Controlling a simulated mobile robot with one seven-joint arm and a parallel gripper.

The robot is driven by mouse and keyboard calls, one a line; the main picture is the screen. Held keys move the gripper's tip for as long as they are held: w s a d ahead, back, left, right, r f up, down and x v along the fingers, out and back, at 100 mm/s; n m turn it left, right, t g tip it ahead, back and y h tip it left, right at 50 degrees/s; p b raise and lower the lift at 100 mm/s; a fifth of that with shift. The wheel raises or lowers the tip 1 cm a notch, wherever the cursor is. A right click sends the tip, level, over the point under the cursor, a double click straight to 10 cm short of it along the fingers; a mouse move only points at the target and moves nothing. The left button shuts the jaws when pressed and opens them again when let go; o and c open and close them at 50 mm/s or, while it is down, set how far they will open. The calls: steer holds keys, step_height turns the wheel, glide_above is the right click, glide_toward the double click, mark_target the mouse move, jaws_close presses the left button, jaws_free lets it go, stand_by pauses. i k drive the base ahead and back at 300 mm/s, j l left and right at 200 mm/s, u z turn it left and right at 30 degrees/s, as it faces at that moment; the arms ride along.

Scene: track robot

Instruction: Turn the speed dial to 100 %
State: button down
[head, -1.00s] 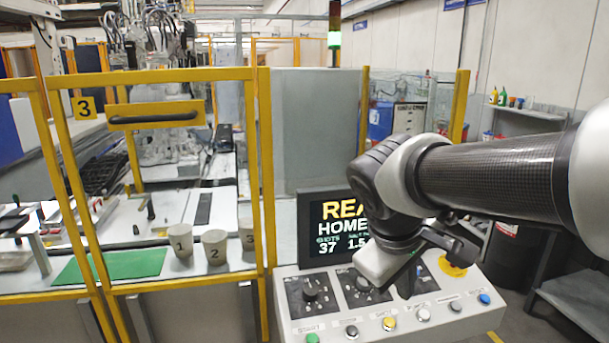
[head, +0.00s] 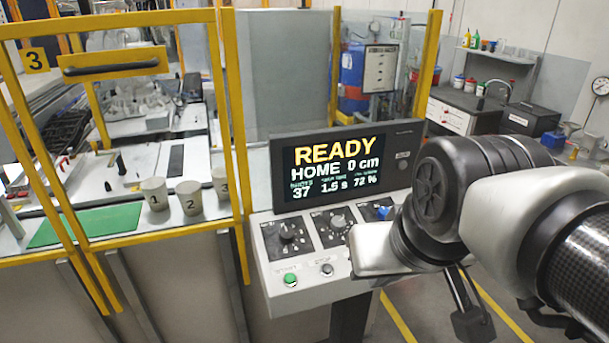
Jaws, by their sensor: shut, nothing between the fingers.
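The control panel (head: 262,268) carries a black dial (head: 286,233) on the left and another dial (head: 338,221) with a scale in the middle. A blue knob (head: 384,212) sits further right. The labels are too small to read, so I cannot tell which is the speed dial. The screen (head: 345,165) reads READY, HOME 0 cm, 37, 1.5 s and 72 %. My gripper (head: 472,322) is shut and empty, to the right of both dials and apart from them. My wrist and arm hide the panel's right part.
A green button (head: 290,280) and a grey button (head: 326,269) are on the panel's front. A yellow-framed fence (head: 236,150) stands left of it. Behind the fence are several numbered cups (head: 188,198) and a green mat (head: 85,226). A sink counter (head: 470,108) stands at the back right.

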mark_target(383, 211)
steer(key=z, duration=0.45)
steer(key=i+l+z, duration=0.15)
steer(key=i+z, duration=0.25)
steer(key=i+l+z, duration=0.15)
steer(key=z, duration=0.2)
